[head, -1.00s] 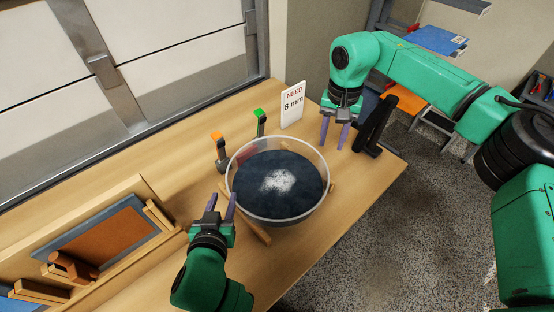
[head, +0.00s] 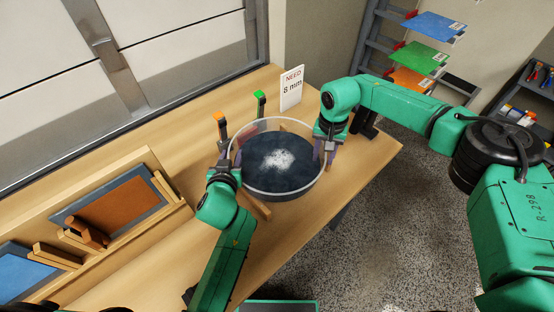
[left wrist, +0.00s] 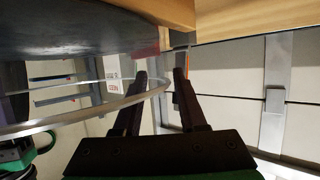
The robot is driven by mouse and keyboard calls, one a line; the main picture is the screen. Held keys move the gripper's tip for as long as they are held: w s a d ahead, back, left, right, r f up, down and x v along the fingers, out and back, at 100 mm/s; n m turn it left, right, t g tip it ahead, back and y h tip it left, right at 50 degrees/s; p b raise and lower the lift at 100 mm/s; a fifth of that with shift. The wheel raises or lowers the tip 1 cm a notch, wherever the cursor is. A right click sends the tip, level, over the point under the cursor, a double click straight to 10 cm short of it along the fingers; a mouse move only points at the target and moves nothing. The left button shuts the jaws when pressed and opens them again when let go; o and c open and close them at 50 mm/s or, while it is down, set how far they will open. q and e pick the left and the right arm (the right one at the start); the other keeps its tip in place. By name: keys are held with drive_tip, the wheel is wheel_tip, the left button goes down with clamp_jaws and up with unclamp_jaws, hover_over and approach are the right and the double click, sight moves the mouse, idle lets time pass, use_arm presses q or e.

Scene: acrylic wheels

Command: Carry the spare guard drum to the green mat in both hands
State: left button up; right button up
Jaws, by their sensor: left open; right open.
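The guard drum (head: 277,186) is a round clear-walled drum, dark inside with a white patch in the middle. It sits on wooden bars on the table. My left gripper (head: 223,165) is at its left side, open. In the left wrist view the clear wall (left wrist: 95,113) curves in between my open left fingers (left wrist: 160,98). My right gripper (head: 324,152) is open at the drum's right side; whether its fingers straddle the wall is unclear.
Orange-topped (head: 221,127) and green-topped (head: 260,103) upright tools stand behind the drum. A "NEED 8 mm" sign (head: 291,88) stands behind. A wooden rack (head: 170,195) with brown and blue panels is at left. Coloured sheets lie on a shelf (head: 372,50) at back right.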

use_arm(q)
drive_tip(key=shift+x, duration=1.05)
use_arm(e)
drive_tip(key=shift+w+f, duration=0.3)
drive_tip(key=shift+f, duration=0.5)
use_arm(q)
drive_tip(key=shift+s+r, duration=0.1)
drive_tip(key=shift+s, duration=0.15)
drive_tip(key=shift+c, duration=0.3)
use_arm(e)
drive_tip(key=shift+s+r, duration=0.1)
drive_tip(key=shift+s, duration=0.1)
drive_tip(key=shift+c, duration=0.3)
use_arm(q)
drive_tip(key=c, duration=0.6)
use_arm(e)
drive_tip(key=c, duration=0.6)
drive_tip(key=shift+d, duration=0.1)
